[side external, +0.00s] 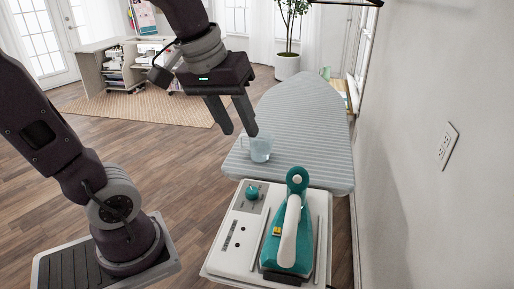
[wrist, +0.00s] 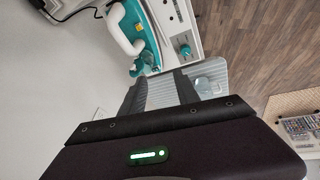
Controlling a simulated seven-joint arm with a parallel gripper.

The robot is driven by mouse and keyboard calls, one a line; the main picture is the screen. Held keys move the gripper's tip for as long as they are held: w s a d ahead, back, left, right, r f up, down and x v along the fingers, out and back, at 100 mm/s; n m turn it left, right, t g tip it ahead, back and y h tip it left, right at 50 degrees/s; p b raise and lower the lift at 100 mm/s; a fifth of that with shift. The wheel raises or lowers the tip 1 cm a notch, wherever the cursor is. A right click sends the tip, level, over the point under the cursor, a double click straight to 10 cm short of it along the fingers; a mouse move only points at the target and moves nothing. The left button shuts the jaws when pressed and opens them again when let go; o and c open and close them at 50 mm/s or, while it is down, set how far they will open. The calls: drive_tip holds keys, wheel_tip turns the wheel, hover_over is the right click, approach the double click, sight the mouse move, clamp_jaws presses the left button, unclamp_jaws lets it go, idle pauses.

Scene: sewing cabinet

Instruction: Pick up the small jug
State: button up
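The small jug (side external: 259,148) is a clear, pale blue vessel standing upright on the near end of the striped ironing board (side external: 305,110), with its handle toward the left. In the wrist view the jug (wrist: 212,84) shows just right of the fingers, partly cut off by my gripper body. My gripper (side external: 240,133) is open, with its two fingers apart and pointing down. It is above and slightly left of the jug, with nothing between the fingers. In the wrist view the gripper (wrist: 163,82) also looks empty.
A teal and white iron (side external: 288,235) stands on a white station (side external: 234,238) with a teal knob, close in front of the jug. A wall (side external: 425,200) runs along the right. The board beyond the jug is clear. A desk (side external: 105,62) stands far back left.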

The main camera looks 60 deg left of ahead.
drive_tip(key=w+a+f+n+g, duration=0.2)
drive_tip(key=w+a+f+n, duration=0.1)
drive_tip(key=w+a+n, duration=0.7)
drive_tip(key=n+g, duration=0.3)
drive_tip(key=n, duration=0.8)
hover_over(241, 145)
wheel_tip(241, 145, down, 16)
drive_tip(key=shift+n+h, duration=0.3)
drive_tip(key=f, duration=0.6)
drive_tip(key=shift+w+a+f, duration=0.1)
drive_tip(key=shift+a+f, duration=0.1)
drive_tip(key=shift+f, duration=0.35)
clamp_jaws()
